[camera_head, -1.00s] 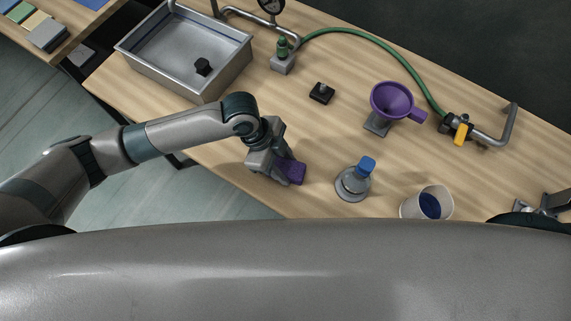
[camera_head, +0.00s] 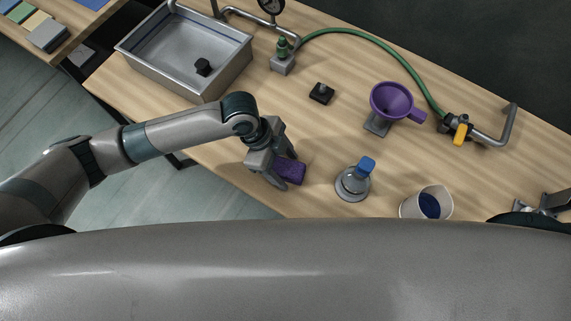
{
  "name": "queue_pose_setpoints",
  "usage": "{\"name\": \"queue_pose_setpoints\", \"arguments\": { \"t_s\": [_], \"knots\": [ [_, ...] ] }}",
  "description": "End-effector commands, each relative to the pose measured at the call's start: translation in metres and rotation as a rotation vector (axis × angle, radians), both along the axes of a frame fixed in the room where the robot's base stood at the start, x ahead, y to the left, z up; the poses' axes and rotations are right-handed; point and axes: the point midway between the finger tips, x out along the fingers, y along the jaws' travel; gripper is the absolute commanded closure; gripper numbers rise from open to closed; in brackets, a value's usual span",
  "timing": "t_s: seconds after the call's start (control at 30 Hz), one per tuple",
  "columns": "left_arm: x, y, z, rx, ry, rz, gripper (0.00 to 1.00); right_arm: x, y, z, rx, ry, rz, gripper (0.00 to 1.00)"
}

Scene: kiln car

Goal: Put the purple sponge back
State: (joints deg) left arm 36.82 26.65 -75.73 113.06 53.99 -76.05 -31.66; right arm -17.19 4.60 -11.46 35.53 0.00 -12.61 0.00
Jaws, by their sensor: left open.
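The purple sponge (camera_head: 292,172) lies on the wooden bench near its front edge. My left gripper (camera_head: 291,171) is at the sponge, with its fingers open on either side of it; part of the sponge is hidden by the near finger. I cannot tell whether a finger touches it. My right gripper (camera_head: 545,207) shows only in part at the right edge, behind my own body, and its jaws cannot be made out.
A metal sink tray (camera_head: 222,82) holding a small black block stands back left. A bottle with a blue cap (camera_head: 366,164) is close right of the sponge, then a white cup (camera_head: 413,203). A purple funnel (camera_head: 390,101), black piece (camera_head: 321,93) and green hose (camera_head: 385,46) lie behind.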

Motion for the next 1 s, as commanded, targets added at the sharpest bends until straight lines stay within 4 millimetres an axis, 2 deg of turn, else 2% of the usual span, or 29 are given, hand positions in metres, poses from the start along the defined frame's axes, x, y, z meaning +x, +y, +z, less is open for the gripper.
{"name": "queue_pose_setpoints", "arguments": {
  "t_s": [1.0],
  "knots": [
    [0.004,0.012,0.033,0.000,0.000,0.000,0.38,0.000,0.000,0.032,0.000,0.000,0.000,0.69]
  ]
}}
